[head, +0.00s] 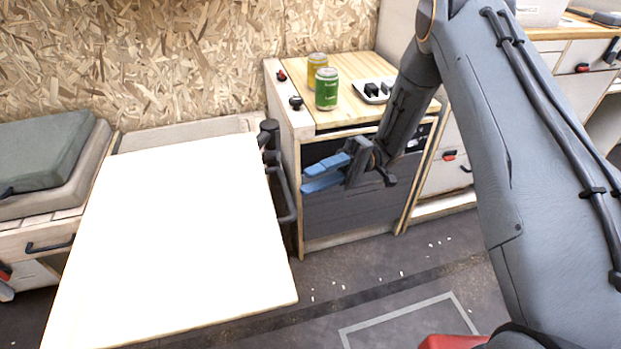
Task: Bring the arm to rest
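My gripper (305,178) hangs at the end of my arm, in front of the dark front panel of the small cabinet. Its two blue fingers point left. They stand a little apart and nothing shows between them. My arm comes down from the upper right, bent, and fills much of the right side of the head view.
A white tabletop (185,240) on a dark post lies left of my gripper. A grey cushion (40,153) lies far left. Small white bits dot the floor.

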